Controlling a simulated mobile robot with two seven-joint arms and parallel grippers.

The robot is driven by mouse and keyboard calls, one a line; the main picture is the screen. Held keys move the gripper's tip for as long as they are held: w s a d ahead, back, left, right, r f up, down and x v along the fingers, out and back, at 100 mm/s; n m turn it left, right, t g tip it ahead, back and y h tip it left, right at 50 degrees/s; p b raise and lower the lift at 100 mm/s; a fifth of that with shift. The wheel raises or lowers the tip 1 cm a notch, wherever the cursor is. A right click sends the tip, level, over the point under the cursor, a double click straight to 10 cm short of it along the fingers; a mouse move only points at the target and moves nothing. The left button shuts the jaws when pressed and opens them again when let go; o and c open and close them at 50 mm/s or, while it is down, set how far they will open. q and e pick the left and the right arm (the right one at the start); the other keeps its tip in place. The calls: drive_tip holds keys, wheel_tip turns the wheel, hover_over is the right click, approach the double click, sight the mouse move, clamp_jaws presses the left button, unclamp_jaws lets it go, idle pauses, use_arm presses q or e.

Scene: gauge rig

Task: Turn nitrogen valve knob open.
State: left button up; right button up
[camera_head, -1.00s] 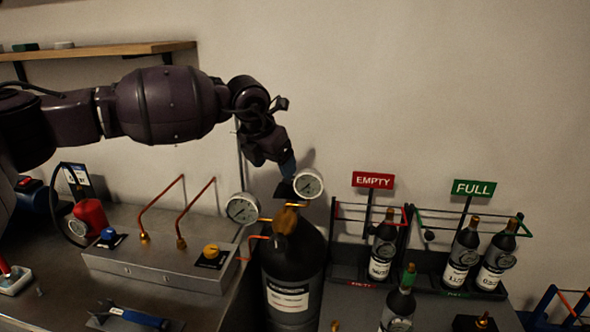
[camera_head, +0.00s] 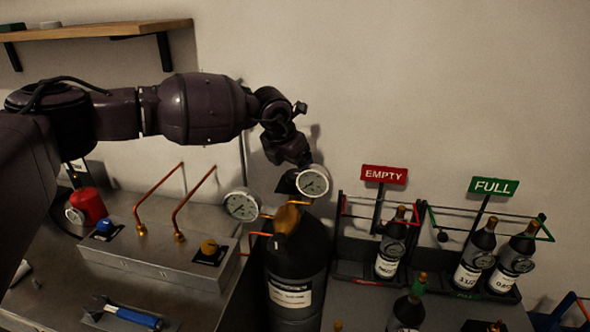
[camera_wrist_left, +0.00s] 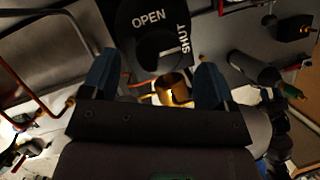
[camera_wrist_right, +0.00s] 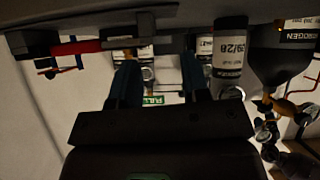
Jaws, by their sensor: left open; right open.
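The black nitrogen cylinder (camera_head: 298,262) stands upright at the middle of the head view with a brass valve top (camera_head: 288,218) and two white round gauges. A dark plate marked OPEN and SHUT (camera_wrist_left: 135,22) shows at the top of the left wrist view, with brass fittings (camera_wrist_left: 178,90) below it; I cannot make out the knob's exact edges. My left gripper (camera_wrist_left: 155,80) is open, fingers apart, its tips pointing towards the plate; contact is not visible. In the head view the left hand (camera_head: 297,155) is just above the right gauge (camera_head: 313,181). My right gripper (camera_wrist_right: 160,85) is open and empty.
A metal box (camera_head: 150,259) with copper pipes and blue and yellow knobs stands left of the cylinder. Racks with EMPTY (camera_head: 384,175) and FULL (camera_head: 493,187) signs hold small bottles at right. A blue-handled tool (camera_head: 138,316) lies in front. A shelf (camera_head: 90,29) hangs upper left.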

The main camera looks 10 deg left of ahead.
sight(296, 173)
use_arm(q)
drive_tip(key=shift+x, duration=1.1)
drive_tip(key=shift+w+d+f, duration=0.1)
drive_tip(key=shift+w+f, duration=0.1)
drive_tip(key=shift+f, duration=0.35)
use_arm(e)
drive_tip(key=shift+w+a+r, duration=0.1)
drive_tip(key=shift+w+r, duration=0.5)
drive_tip(key=shift+r, duration=0.1)
use_arm(q)
drive_tip(key=shift+c, duration=0.4)
drive_tip(key=c, duration=0.8)
drive_tip(key=shift+c, duration=0.2)
use_arm(e)
drive_tip(key=shift+s+f, duration=0.5)
drive_tip(key=shift+s, duration=0.05)
